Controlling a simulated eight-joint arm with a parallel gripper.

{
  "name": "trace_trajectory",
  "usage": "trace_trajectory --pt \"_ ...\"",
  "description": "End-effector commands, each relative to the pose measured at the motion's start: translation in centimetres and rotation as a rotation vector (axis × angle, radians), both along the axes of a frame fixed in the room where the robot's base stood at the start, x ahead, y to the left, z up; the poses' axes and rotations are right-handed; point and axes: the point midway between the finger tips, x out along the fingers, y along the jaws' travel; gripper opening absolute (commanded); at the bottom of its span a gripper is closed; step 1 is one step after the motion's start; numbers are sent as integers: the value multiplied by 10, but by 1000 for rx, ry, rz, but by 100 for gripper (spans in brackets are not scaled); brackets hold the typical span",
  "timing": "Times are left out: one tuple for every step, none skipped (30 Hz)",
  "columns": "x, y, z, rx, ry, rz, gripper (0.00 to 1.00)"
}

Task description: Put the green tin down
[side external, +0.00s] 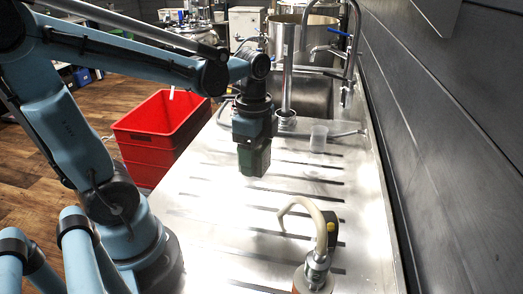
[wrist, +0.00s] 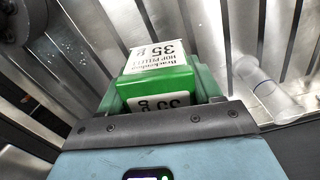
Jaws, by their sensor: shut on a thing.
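The green tin (side external: 254,158) hangs below my gripper (side external: 253,142) in the side view, upright over the metal drainboard (side external: 210,190). In the wrist view the green tin (wrist: 160,80) shows a white label with "HOP PELLETS" and "35" on it. My gripper (wrist: 160,100) is shut on the tin. The tin seems to be a little above the drainboard; the exact gap under it is hard to tell.
A clear plastic cup (side external: 318,138) stands right of the tin, also in the wrist view (wrist: 262,88). A sink (side external: 310,95) is behind, a red crate (side external: 160,125) left. The drainboard's middle is clear.

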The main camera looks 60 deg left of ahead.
Motion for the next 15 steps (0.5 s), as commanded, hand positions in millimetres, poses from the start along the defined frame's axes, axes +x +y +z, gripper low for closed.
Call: trace_trajectory --pt "-8 0 2 0 0 13 30" --pt "-13 1 3 0 0 23 30" --pt "-20 1 4 0 0 37 30" --pt "-26 1 5 0 0 47 30" --pt "-31 2 6 0 0 57 30" --pt "-39 2 6 -1 -1 72 30" --pt "-45 2 6 -1 -1 83 30" --pt "-50 2 6 -1 -1 95 30" --pt "-57 3 6 -1 -1 108 30" --pt "-62 2 6 -1 -1 118 30" --pt "-67 2 5 -1 -1 128 30" --pt "-73 2 5 -1 -1 140 30" --pt "-77 2 4 -1 -1 148 30" --pt "-80 2 3 -1 -1 155 30" --pt "-84 2 3 -1 -1 164 30"
